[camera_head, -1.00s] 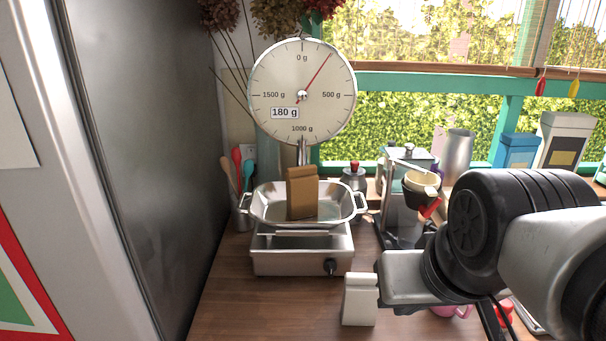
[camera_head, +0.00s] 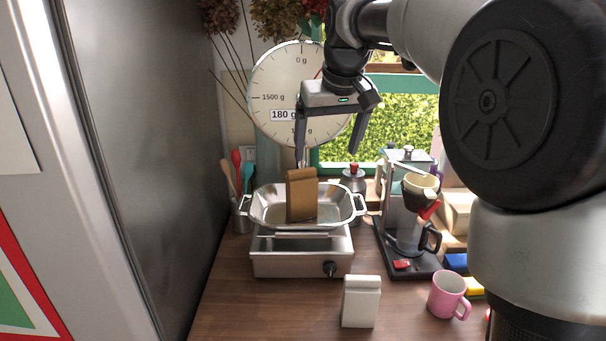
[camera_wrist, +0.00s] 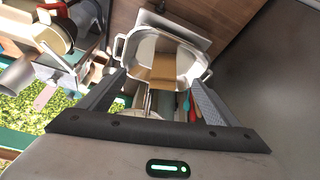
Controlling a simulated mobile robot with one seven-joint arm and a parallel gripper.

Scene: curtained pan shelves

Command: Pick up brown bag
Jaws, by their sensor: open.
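The brown bag (camera_head: 301,196) stands upright in the metal pan (camera_head: 268,213) of the kitchen scale, whose dial (camera_head: 272,92) reads 180 g. My gripper (camera_head: 328,158) is open and empty, above and slightly right of the bag in the head view, in front of the dial. In the wrist view the brown bag (camera_wrist: 164,68) lies in the pan (camera_wrist: 142,46) between and beyond the spread fingers (camera_wrist: 150,95). The fingers do not touch the bag.
A white bag (camera_head: 361,301) stands on the wooden counter in front of the scale. A coffee maker (camera_head: 408,225) and a pink mug (camera_head: 447,294) are to the right. Utensils (camera_head: 243,182) stand in a holder at left, beside a tall grey panel (camera_head: 150,130).

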